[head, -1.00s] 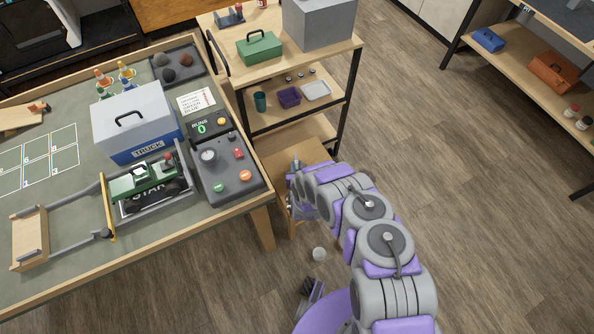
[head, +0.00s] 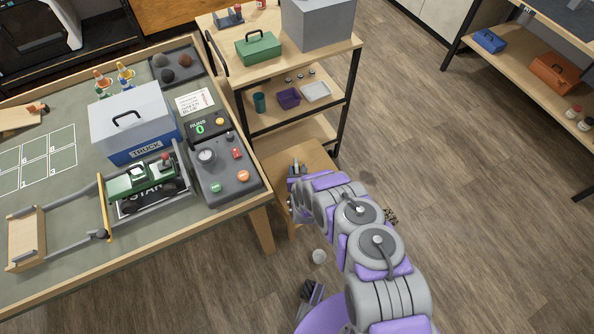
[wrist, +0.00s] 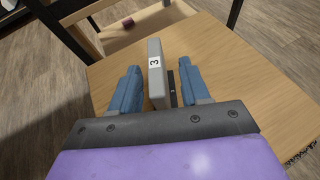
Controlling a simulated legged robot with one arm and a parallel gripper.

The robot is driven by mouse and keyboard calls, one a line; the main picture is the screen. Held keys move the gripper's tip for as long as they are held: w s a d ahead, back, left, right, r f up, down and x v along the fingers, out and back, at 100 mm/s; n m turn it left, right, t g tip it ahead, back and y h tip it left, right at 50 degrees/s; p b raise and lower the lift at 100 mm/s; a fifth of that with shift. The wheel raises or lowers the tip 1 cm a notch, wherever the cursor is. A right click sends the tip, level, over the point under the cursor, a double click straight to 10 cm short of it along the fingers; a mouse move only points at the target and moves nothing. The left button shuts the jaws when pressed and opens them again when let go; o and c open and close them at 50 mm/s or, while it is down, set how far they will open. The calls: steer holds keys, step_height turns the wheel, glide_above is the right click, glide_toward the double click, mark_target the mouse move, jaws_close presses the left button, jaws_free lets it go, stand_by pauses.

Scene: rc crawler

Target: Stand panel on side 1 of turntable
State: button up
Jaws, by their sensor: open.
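A grey panel (wrist: 157,90) marked with a 3 stands upright on a light wooden top (wrist: 235,75) in the wrist view. My gripper (wrist: 159,68) is open, with one blue finger on each side of the panel and gaps visible between. A narrow dark piece, partly hidden, sits just right of the panel. In the head view my gripper (head: 297,169) is low over the small wooden stand (head: 312,158), right of the worktable, and the panel is too small to make out. I cannot pick out a turntable or its side 1 for certain.
The worktable (head: 150,239) holds a truck box (head: 135,128), a green truck (head: 142,183) and a control box (head: 228,172). A shelf cart (head: 285,65) stands behind the stand. Floor at right is mostly clear.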

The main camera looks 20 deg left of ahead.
steer(key=p+v, duration=0.3)
steer(key=v, duration=0.9)
